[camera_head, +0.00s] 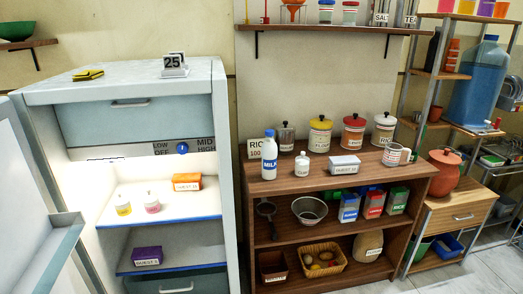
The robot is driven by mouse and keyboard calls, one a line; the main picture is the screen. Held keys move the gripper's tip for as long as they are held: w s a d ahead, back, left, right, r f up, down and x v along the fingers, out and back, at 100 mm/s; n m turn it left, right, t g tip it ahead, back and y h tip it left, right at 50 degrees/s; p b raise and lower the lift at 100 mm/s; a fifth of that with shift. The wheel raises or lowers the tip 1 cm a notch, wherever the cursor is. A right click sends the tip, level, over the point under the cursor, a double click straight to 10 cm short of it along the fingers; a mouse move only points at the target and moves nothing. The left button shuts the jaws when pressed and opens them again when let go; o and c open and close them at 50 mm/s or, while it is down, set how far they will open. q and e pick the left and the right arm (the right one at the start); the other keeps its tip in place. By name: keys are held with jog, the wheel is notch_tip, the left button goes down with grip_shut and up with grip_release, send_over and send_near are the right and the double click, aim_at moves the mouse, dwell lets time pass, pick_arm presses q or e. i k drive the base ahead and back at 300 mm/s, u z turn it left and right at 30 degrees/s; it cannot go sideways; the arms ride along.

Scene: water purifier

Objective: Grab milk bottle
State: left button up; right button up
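The milk bottle (269,158) is white with a blue cap and a blue label reading "MILK". It stands upright at the left front of the wooden shelf unit's top (330,182), to the right of the open fridge. A small white jar (302,165) stands just right of it, apart from it. A "RICE 100" card (255,148) is close behind it on the left. Neither of my grippers shows in the head view.
The fridge (222,150) stands left with its door (40,235) open and bottles and boxes inside. Several canisters line the shelf top's back, with a white box (344,165) in front. A wall shelf (330,29) hangs above. Tiled floor shows at bottom right.

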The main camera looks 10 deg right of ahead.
aim_at(269, 149)
jog(key=i, duration=1.75)
jog(key=z, duration=0.4)
